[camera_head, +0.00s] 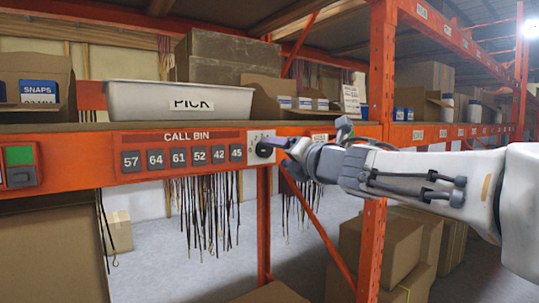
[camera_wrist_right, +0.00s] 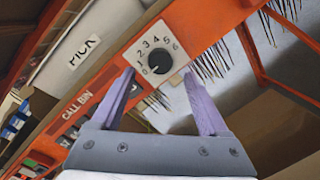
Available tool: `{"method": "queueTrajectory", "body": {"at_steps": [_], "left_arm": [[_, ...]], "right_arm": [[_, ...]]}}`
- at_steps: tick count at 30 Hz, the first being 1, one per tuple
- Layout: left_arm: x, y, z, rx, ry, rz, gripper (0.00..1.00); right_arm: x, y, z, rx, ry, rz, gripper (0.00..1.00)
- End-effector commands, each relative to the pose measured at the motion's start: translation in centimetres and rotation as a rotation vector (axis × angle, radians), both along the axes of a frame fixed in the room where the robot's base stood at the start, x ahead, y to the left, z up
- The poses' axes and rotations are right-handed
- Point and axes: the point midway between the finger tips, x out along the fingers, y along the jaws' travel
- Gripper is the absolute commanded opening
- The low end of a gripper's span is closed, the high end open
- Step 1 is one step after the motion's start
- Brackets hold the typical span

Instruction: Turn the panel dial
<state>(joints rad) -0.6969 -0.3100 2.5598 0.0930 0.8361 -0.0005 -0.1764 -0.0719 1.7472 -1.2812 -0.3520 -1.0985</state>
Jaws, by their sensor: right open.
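The panel dial is a round black knob (camera_head: 264,150) on a pale plate at the right end of the CALL BIN panel (camera_head: 180,150). In the right wrist view the knob (camera_wrist_right: 159,62) sits on a white plate (camera_wrist_right: 146,42) with numbers around it. A small light mark on the knob seems to lie near the 0, at its lower left. My right gripper (camera_head: 282,146) reaches in from the right, close to the dial. In the wrist view its two purple fingers (camera_wrist_right: 158,74) are spread, one to each side of the knob, with visible gaps. My left gripper is out of view.
A white PICK bin (camera_head: 180,100) stands on the shelf above the panel. Dark cords (camera_head: 208,210) hang below the orange beam. An orange upright (camera_head: 380,80) stands behind my right arm.

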Motion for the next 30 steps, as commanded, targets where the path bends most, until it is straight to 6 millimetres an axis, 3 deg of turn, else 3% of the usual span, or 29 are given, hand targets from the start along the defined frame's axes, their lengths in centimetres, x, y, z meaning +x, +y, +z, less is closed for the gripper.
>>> {"method": "queueTrajectory", "body": {"at_steps": [8, 19, 20, 25, 26, 30], "left_arm": [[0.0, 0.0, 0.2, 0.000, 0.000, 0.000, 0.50], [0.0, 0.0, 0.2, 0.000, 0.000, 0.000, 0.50], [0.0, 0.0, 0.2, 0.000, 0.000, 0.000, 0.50], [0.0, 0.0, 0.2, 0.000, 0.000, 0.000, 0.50], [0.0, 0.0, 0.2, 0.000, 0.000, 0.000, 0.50], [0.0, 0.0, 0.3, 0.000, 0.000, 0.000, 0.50]], "right_arm": [[3.4, 1.9, 0.0, 0.001, 0.001, -0.001, 0.78], [3.9, 2.2, 0.0, 0.002, 0.001, -0.001, 0.78], [3.9, 2.2, 0.0, 0.002, 0.001, -0.001, 0.70], [3.9, 2.2, 0.0, 0.002, 0.001, -0.001, 0.05], [3.9, 2.2, 0.0, 0.002, 0.001, -0.001, 0.00], [3.9, 2.1, 0.0, 0.004, 0.003, -0.002, 0.00]]}}
